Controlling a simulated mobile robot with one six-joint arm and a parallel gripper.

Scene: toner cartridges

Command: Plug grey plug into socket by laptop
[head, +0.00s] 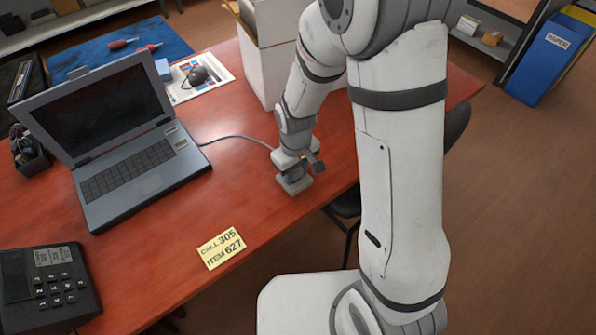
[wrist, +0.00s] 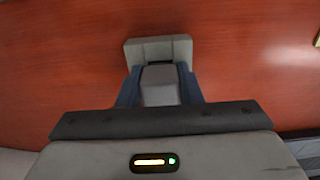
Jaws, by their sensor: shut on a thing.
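The open laptop (head: 130,150) stands on the left of the red-brown table. My gripper (head: 293,170) is low over the table to the laptop's right. In the wrist view my gripper (wrist: 160,80) has its two blue fingers shut on a grey plug (wrist: 159,90). A light grey block (wrist: 158,50), which looks like the socket, lies right at the plug's far end. It shows under my gripper in the head view (head: 294,187). I cannot tell whether the plug is in the block or only against it. The plug's front end is hidden.
A thin grey cable (head: 235,137) runs from the laptop's side to my gripper. A white box (head: 265,75) stands behind my gripper. A yellow note (head: 222,247) and a black phone (head: 48,285) lie nearer the front. The table between note and gripper is clear.

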